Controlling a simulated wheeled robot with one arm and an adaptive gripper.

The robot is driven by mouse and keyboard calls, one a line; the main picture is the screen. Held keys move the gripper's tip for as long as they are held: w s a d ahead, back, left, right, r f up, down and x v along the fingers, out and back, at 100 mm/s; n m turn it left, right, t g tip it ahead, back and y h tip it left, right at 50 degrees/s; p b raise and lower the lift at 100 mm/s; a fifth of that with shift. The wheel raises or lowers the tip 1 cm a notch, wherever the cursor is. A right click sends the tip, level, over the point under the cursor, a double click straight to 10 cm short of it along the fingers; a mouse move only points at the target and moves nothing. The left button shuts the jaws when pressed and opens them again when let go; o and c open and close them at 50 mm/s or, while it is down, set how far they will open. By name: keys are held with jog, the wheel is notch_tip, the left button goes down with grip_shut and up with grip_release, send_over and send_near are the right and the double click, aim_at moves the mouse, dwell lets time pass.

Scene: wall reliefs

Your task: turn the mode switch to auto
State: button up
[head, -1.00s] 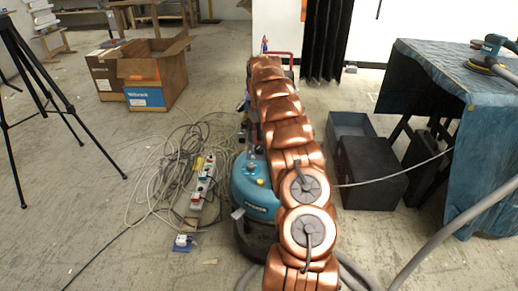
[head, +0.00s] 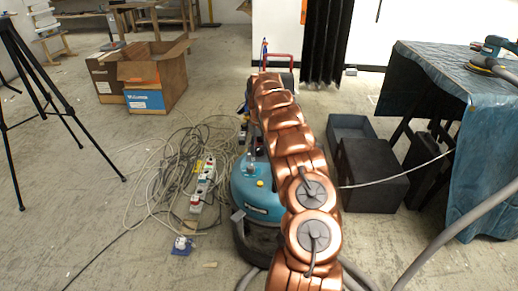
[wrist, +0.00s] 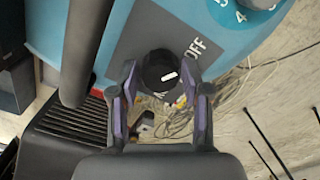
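The mode switch (wrist: 158,66) is a round black knob with a white mark on a grey panel of the teal machine (head: 253,198). In the wrist view its white mark points right and slightly up. The word OFF is printed to the upper right of it. Other lettering below the knob is partly hidden, and I cannot read AUTO. My gripper (wrist: 160,76) is open, with one fingertip on each side of the knob and no clear contact. In the head view my copper arm hides the switch and the gripper.
A numbered teal dial (wrist: 243,8) sits above the switch panel, and a dark handle or tube (wrist: 84,45) runs at left. Tangled cables and a power strip (head: 204,185) lie left of the machine. Dark boxes (head: 372,175) and a draped table (head: 455,95) stand at right.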

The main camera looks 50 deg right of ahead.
jog(key=shift+a, duration=0.1)
jog(key=c, duration=0.7)
